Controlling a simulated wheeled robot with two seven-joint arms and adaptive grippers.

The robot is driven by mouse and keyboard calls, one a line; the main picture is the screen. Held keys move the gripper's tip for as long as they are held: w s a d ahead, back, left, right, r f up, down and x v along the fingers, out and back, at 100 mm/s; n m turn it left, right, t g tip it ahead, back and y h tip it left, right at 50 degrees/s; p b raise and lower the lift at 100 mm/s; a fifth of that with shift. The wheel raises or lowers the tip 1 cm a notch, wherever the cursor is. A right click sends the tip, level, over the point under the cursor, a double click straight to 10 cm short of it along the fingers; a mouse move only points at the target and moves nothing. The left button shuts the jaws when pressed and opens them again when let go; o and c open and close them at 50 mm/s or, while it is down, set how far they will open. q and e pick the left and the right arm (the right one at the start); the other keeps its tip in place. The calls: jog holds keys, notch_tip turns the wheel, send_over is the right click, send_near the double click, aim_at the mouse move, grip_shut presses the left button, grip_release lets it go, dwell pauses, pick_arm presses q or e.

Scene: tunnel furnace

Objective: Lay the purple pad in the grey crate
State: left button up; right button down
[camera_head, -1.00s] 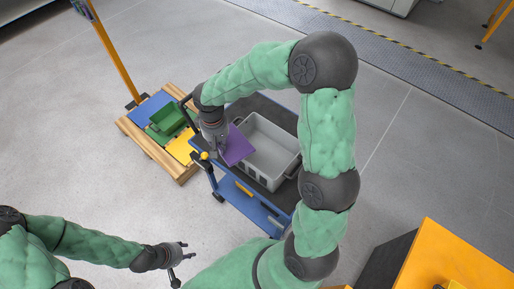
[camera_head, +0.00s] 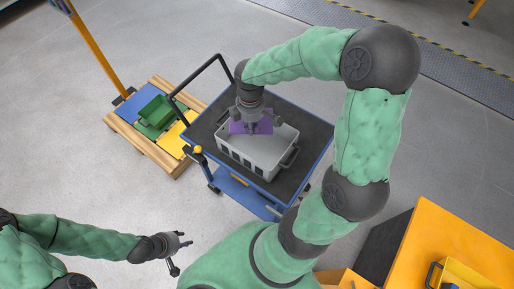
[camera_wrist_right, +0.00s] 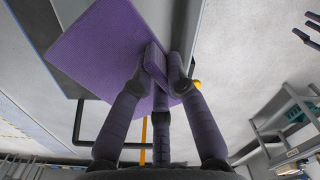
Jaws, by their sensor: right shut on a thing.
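The purple pad (camera_head: 263,124) is in my right gripper (camera_head: 251,128), whose fingers are shut on a raised block on the pad; this also shows in the right wrist view, with the pad (camera_wrist_right: 105,50) spread beyond the fingers (camera_wrist_right: 163,75). The grey crate (camera_head: 262,158) stands on the cart, directly under the pad in the head view. The pad covers part of the crate's far left side. I cannot tell the height between pad and crate. My left gripper (camera_head: 179,247) is apart from everything at the lower left, its fingers spread open.
The blue cart (camera_head: 312,131) with a dark top and black handle carries the crate. A wooden pallet (camera_head: 158,152) with blue, green and yellow items and a green bin (camera_head: 158,111) stands to its left. An orange cabinet (camera_head: 440,235) is at lower right.

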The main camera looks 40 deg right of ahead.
jog(key=shift+s+d+n, duration=0.8)
jog(key=shift+s+d, duration=0.1)
jog(key=shift+s, duration=0.05)
jog(key=shift+f, duration=0.3)
jog(key=b, duration=0.5)
send_over(259, 158)
notch_tip(259, 158, down, 12)
jog(key=shift+f, duration=0.2)
jog(key=shift+f+b, duration=0.8)
jog(key=shift+f, duration=1.65)
jog(key=shift+f, duration=0.1)
jog(key=c, duration=1.6)
grip_release()
jog(key=shift+f, duration=0.1)
jog(key=o, duration=0.4)
